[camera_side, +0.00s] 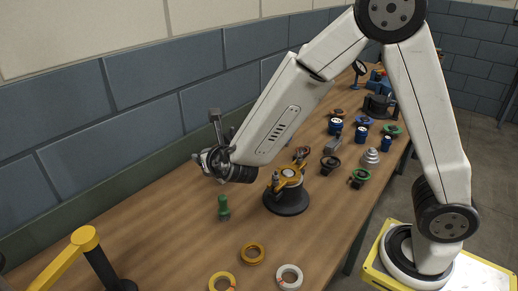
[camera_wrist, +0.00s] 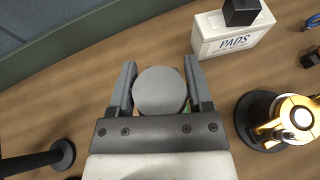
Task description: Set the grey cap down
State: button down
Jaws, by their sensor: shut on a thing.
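The grey cap (camera_wrist: 160,92) shows in the wrist view as a round, plain disc seen face on. My gripper (camera_wrist: 159,68) has one finger on each side of it and is shut on it. In the side view my wrist and gripper are over the left part of the table, above and close to a green upright piece (camera_side: 223,208). The cap cannot be made out there. A little green shows beside the cap in the wrist view, partly hidden by the cap and a finger. A yellow-topped fixture on a black round base (camera_side: 287,200) stands to the right.
A white box marked PADS (camera_wrist: 232,38) bears a black block (camera_wrist: 242,12). Yellow rings (camera_side: 253,253) and a white ring (camera_side: 289,277) lie near the front. A yellow-and-black arm-like stand (camera_side: 84,239) is at the lower left. Several parts crowd the far table.

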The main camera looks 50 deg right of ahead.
jog(key=shift+f, duration=2.5)
jog(key=w+f, duration=0.2)
jog(key=w, duration=0.2)
jog(key=w+a+f, duration=0.1)
jog(key=w+f, duration=0.2)
jog(key=w, duration=0.1)
jog(key=w+f, duration=0.3)
jog(key=w, duration=0.1)
jog(key=shift+w+a+f, duration=0.15)
jog(key=shift+w, duration=0.15)
jog(key=shift+w+f, duration=0.45)
jog(key=shift+f, duration=0.05)
jog(key=shift+w+f, duration=0.25)
jog(key=shift+f, duration=0.05)
jog(key=shift+a+f, duration=0.1)
jog(key=shift+f, duration=1.4)
jog(key=shift+f, duration=0.1)
